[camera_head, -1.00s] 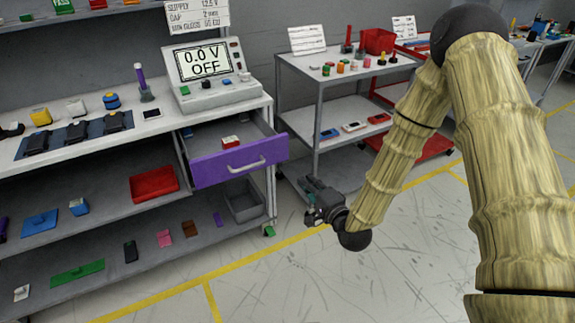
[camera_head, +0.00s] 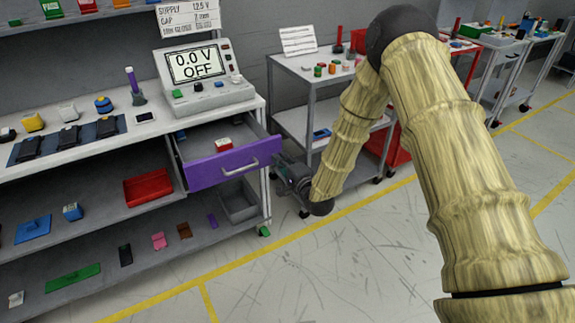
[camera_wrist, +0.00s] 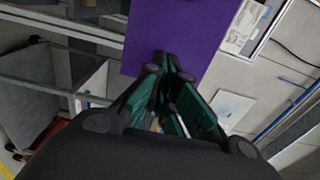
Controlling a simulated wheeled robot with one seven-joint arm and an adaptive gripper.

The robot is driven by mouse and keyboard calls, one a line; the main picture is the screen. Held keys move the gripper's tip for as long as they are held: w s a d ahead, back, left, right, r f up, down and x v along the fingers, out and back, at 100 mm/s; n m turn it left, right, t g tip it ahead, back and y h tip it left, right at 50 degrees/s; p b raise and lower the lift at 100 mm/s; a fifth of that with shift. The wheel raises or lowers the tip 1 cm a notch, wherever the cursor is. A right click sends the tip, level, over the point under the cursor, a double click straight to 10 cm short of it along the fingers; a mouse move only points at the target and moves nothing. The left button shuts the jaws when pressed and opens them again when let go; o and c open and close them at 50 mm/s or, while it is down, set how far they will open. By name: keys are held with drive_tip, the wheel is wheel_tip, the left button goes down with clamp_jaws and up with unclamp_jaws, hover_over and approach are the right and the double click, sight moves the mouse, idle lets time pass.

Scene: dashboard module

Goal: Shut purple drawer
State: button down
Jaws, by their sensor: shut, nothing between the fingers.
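The purple drawer (camera_head: 220,167) is pulled out from under the workbench top. It has a pale bar handle (camera_head: 240,168) on its front, and a small red and white item (camera_head: 223,145) lies inside. My gripper (camera_head: 279,168) is shut and empty, just right of the drawer's right front edge. In the wrist view the purple drawer front (camera_wrist: 180,40) fills the upper middle, and the shut fingertips (camera_wrist: 165,65) overlap its lower edge. I cannot tell whether they touch it. The handle does not show clearly in the wrist view.
A grey cart (camera_head: 292,85) with several small items stands right of the bench. A meter reading 0.0 V OFF (camera_head: 200,72) stands on the bench top. A red tray (camera_head: 148,187) sits on the shelf below. The floor in front is clear.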

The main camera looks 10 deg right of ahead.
drive_tip(key=shift+w+a, duration=0.2)
drive_tip(key=shift+w, duration=0.4)
